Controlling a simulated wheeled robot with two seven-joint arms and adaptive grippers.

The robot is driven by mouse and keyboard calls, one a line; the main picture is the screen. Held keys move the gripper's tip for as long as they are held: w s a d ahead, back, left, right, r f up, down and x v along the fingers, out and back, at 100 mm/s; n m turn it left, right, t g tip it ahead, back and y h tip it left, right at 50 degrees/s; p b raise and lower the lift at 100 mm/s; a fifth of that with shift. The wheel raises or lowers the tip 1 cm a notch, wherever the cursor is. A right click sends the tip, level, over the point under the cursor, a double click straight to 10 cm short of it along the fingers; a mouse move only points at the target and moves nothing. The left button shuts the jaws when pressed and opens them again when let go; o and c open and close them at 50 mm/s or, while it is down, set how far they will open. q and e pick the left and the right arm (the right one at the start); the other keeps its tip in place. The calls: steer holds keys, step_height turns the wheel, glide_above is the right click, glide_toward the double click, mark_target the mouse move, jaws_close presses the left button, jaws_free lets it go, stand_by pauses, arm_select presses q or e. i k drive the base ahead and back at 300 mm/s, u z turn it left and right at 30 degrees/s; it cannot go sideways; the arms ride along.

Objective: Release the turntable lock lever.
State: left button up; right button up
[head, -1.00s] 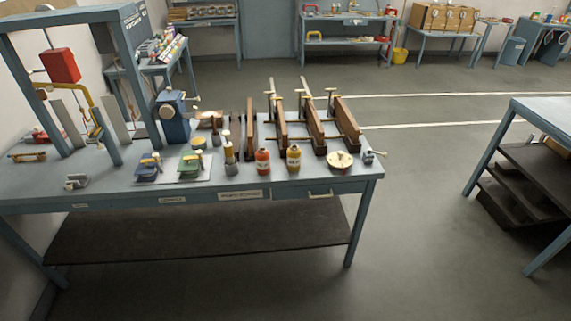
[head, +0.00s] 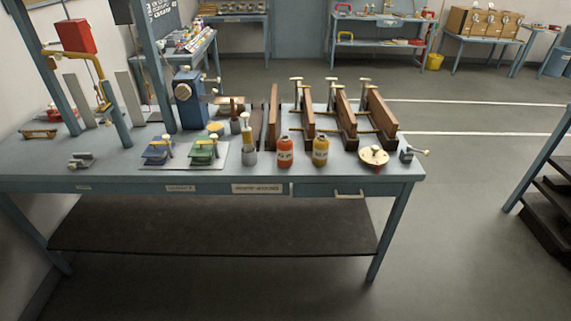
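A small round cream disc (head: 374,155), which looks like the turntable, sits near the front right corner of the blue workbench (head: 130,183). It has a knob on top and a reddish base. Just right of it, at the bench's right edge, is a small grey block with a short lever (head: 408,155). The lever has a pale knob pointing right. Whether this is the turntable lock lever, and whether it is locked, I cannot tell at this size. Neither of my grippers is in view.
A red bottle (head: 284,153) and a yellow bottle (head: 320,151) stand left of the disc. Brown wooden clamp frames (head: 345,120) stand behind. A drawer handle (head: 349,195) sticks out of the bench front. Open floor (head: 455,230) lies to the right, before a dark-shelved stand (head: 548,205).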

mark_target(418, 151)
steer(key=z, duration=2.8)
steer(key=i, duration=1)
steer(key=u, duration=2.65)
steer(key=i, duration=0.65)
